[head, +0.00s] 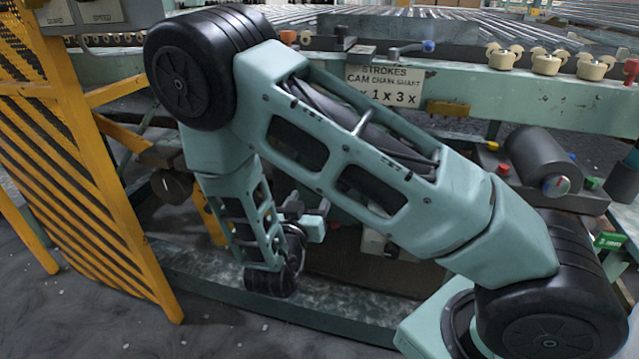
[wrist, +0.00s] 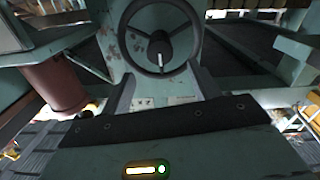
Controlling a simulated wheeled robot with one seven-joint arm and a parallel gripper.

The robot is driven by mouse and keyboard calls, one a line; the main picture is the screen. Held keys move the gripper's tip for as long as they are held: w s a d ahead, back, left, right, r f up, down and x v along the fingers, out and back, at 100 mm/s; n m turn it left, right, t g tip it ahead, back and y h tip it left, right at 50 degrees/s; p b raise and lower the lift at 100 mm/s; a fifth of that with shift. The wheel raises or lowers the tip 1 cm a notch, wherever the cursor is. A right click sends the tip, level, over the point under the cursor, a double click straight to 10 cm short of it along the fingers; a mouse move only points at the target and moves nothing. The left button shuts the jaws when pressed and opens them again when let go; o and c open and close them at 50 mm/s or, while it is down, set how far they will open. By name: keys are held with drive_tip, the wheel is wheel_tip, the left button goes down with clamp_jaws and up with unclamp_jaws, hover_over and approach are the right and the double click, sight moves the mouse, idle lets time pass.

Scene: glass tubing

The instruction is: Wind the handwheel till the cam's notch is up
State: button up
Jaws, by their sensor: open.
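The handwheel (wrist: 158,47) is at the top middle of the wrist view. It has a black rim, cut by the frame's top edge, and a dark hub with a white mark pointing down. A teal, chipped housing stands behind and below it. My gripper (head: 308,226) is partly hidden behind my arm in the head view. It is open and I see nothing between its jaws; it is apart from the wheel in the wrist view. I cannot make out the cam or its notch in either view. The handwheel is not clear in the head view.
A sign (head: 385,87) reading STROKES, CAM CRANK SHAFT, 1 x 3 x hangs on the teal machine frame. A yellow guard (head: 85,160) stands at the left.

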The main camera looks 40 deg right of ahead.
drive_tip(key=b+x, duration=0.1)
drive_tip(key=x, duration=0.7)
drive_tip(key=shift+w+d, duration=0.25)
drive_tip(key=shift+d, duration=0.1)
clamp_jaws()
drive_tip(key=shift+m, duration=0.5)
unclamp_jaws()
drive_tip(key=shift+a, duration=0.1)
